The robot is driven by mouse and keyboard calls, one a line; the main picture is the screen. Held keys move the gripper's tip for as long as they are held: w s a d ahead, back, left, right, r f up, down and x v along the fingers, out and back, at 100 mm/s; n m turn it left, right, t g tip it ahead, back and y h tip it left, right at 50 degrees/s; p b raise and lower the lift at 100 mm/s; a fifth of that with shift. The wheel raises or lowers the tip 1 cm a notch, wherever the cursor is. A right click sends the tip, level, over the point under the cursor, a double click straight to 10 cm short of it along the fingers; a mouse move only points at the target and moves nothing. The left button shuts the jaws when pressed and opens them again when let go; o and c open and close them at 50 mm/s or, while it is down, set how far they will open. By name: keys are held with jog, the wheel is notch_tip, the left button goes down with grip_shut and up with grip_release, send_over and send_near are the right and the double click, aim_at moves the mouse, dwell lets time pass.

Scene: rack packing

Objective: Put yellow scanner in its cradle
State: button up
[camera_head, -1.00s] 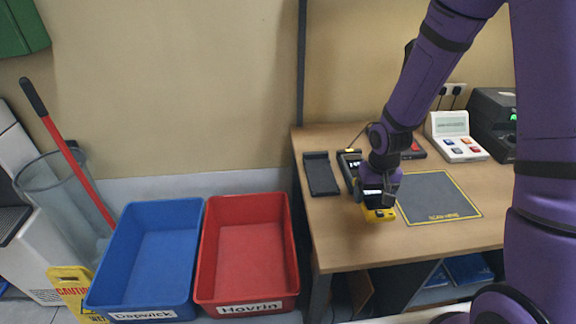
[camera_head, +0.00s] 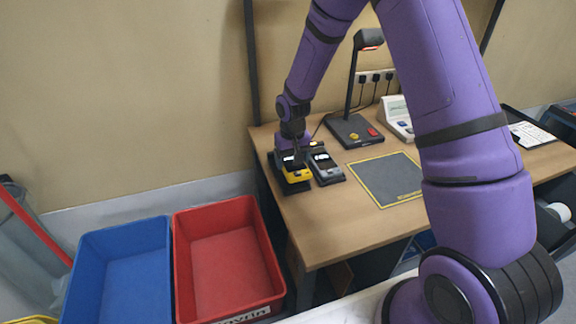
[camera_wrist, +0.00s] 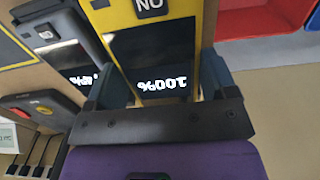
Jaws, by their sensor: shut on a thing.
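The yellow scanner (camera_head: 297,174) is between the fingers of my gripper (camera_head: 291,160), at the left end of the wooden table. In the wrist view the yellow scanner (camera_wrist: 155,50) shows a dark screen reading "100%" and my gripper's fingers (camera_wrist: 160,85) press on both its sides. The dark cradle (camera_head: 276,180) lies under the scanner, mostly hidden by it and my gripper. I cannot tell whether the scanner is seated in it or just above it. A grey scanner (camera_head: 326,168) stands right beside it; it also shows in the wrist view (camera_wrist: 65,45).
A black lamp stand (camera_head: 352,130) is behind to the right. A grey scan mat (camera_head: 385,180) with a yellow border lies right of the scanners. A red bin (camera_head: 225,262) and a blue bin (camera_head: 120,275) stand left of the table, below its edge.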

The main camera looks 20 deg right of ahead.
jog(key=shift+w+a+f, duration=0.1)
jog(key=shift+w+a, duration=0.05)
jog(key=shift+w, duration=0.3)
jog(key=shift+w+a+f, duration=0.1)
jog(key=shift+w+a, duration=0.05)
jog(key=shift+w, duration=0.3)
jog(key=shift+f, duration=1.65)
jog(key=shift+f, duration=0.15)
jog(key=o, duration=1)
notch_tip(320, 180, up, 12)
jog(key=shift+r, duration=0.25)
notch_tip(320, 180, up, 12)
jog(key=t, duration=0.1)
send_over(288, 165)
jog(key=s+d, duration=0.2)
jog(key=d, duration=0.2)
jog(key=s+d+r+t, duration=0.2)
jog(key=s+r, duration=0.6)
jog(key=r, duration=0.1)
jog(key=s+d+r+t, duration=0.1)
jog(key=s+r, duration=0.2)
jog(key=s, duration=0.8)
jog(key=s+d+r+t, duration=0.1)
jog(key=s+r, duration=0.2)
jog(key=s, duration=0.7)
jog(key=shift+s, duration=0.35)
